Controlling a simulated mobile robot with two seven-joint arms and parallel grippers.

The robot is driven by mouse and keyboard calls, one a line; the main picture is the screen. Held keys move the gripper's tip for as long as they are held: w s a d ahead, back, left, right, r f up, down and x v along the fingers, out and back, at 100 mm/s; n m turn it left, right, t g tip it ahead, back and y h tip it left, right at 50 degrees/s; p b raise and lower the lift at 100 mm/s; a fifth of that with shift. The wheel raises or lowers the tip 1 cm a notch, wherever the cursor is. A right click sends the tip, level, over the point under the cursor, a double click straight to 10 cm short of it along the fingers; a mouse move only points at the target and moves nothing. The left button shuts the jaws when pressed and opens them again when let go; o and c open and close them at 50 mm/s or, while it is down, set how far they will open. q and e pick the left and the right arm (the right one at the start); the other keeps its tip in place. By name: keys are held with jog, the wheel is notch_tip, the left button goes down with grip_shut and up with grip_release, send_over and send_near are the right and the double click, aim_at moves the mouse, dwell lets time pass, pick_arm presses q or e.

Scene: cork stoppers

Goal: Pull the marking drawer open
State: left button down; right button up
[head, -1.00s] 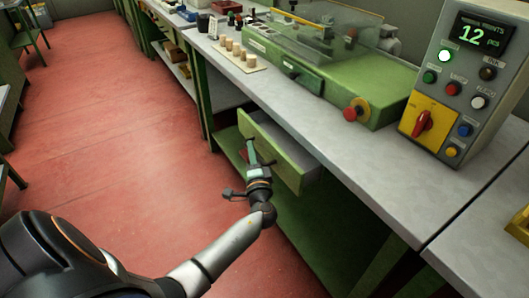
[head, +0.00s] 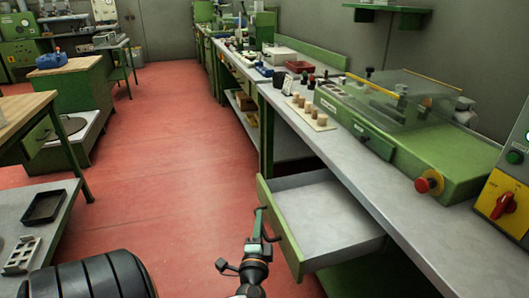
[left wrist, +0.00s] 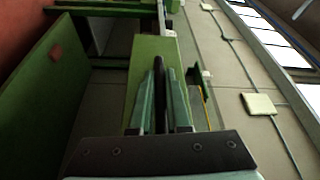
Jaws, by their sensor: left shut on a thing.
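The marking drawer (head: 288,250), with a green front and a grey inside, stands well out from under the grey bench top in the head view. Its inside looks empty. My left gripper (head: 259,222) is at the outer face of the drawer front. In the left wrist view, my left gripper's two green fingers (left wrist: 160,98) are closed on the dark drawer handle (left wrist: 159,66). The green drawer front (left wrist: 142,82) is just behind the fingers there. My right gripper is in neither view.
The bench top (head: 345,150) carries a green machine (head: 440,185) with a red knob and a board of cork stoppers (head: 311,115). A side table (head: 35,228) with a black tray (head: 44,206) stands at left. The red floor (head: 165,170) between is clear.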

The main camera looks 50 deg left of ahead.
pick_arm(q)
jog(key=c, duration=0.9)
grip_release()
jog(key=shift+c, duration=0.2)
jog(key=shift+o, duration=0.3)
jog(key=b+v, duration=0.1)
jog(key=v, duration=1.1)
jog(key=shift+d, duration=0.15)
jog(key=shift+s+f, duration=0.1)
